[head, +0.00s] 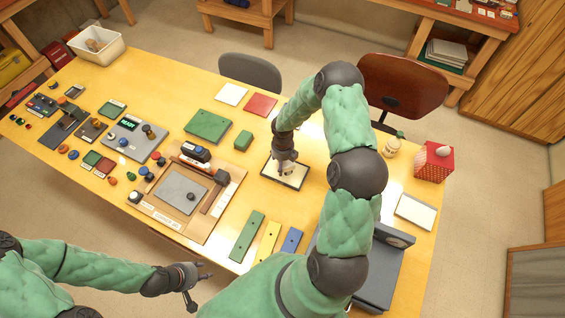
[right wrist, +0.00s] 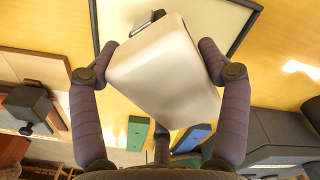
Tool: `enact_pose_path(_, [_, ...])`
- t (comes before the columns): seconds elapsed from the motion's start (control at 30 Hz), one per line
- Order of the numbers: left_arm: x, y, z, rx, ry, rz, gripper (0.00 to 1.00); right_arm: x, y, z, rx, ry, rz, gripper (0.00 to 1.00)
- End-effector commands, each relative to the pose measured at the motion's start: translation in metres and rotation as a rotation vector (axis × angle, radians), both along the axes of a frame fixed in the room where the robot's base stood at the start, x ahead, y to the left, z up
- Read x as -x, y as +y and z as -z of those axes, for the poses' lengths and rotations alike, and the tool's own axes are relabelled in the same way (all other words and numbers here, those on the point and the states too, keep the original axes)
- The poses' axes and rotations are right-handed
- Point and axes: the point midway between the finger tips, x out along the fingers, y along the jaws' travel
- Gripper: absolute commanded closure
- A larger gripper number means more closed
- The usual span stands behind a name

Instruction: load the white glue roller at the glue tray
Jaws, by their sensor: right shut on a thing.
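The glue tray (head: 270,170) is a flat cream pad with a dark rim, right of the middle of the table. Its cream face and dark rim also fill the top of the right wrist view (right wrist: 112,14). My right gripper (head: 287,163) is over the tray, fingers shut on the white glue roller (right wrist: 165,75). The roller's pale, blocky body lies between the fingers, with a dark and metal part at its far end over the tray. Whether it touches the pad I cannot tell. My left gripper (head: 203,285) is open and empty off the table's front edge.
Green, yellow and blue strips (head: 267,242) lie near the front edge. A wooden board with a grey plate (head: 181,190) is left of the tray. A grey machine (head: 380,272) stands front right, a red patterned box (head: 434,163) at the right end. Green blocks (head: 208,125) lie behind.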

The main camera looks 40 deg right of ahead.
Motion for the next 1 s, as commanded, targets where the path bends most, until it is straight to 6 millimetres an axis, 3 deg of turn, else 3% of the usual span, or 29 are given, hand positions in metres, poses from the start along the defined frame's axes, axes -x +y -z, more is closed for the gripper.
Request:
enact_pose_path(0.53, [0.0,0.0,-0.036,0.0,0.0,0.0,0.6,-0.001,0.0,-0.04,0.0,-0.001,0.0,0.5])
enact_pose_path(1.0, [0.0,0.0,-0.036,0.0,0.0,0.0,0.6,0.0,0.0,-0.041,0.0,-0.001,0.0,0.5])
